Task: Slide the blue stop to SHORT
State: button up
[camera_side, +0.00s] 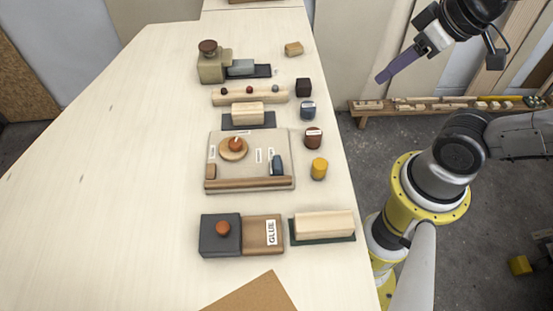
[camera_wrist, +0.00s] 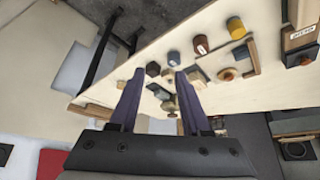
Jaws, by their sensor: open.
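The blue stop (camera_side: 277,166) stands at the right end of a flat wooden tray (camera_side: 240,177) in the side view. Small white labels (camera_side: 258,156) lie on the tray to its left, too small to read. A round wooden disc with an orange knob (camera_side: 235,145) sits at the tray's back left. My gripper (camera_side: 382,78) is open and empty, raised well to the right of the table and apart from the stop. In the wrist view its two purple fingers (camera_wrist: 156,76) are spread.
A yellow cylinder (camera_side: 319,168), red-brown cylinder (camera_side: 313,138) and blue-grey cylinder (camera_side: 308,109) line the table's right edge beside the tray. A glue box (camera_side: 262,234) and wooden block (camera_side: 324,224) are in front. The left of the table (camera_side: 110,170) is clear.

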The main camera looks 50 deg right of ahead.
notch_tip(320, 180, up, 3)
jog(key=w+a+m+g, duration=0.1)
jog(key=w+a+m, duration=0.1)
jog(key=m, duration=0.5)
jog(key=m+g, duration=0.2)
jog(key=g, duration=0.3)
send_over(277, 162)
notch_tip(277, 162, down, 3)
notch_tip(277, 162, down, 14)
jog(key=shift+r, duration=0.2)
grip_shut()
jog(key=shift+r, duration=0.1)
dwell(0.4)
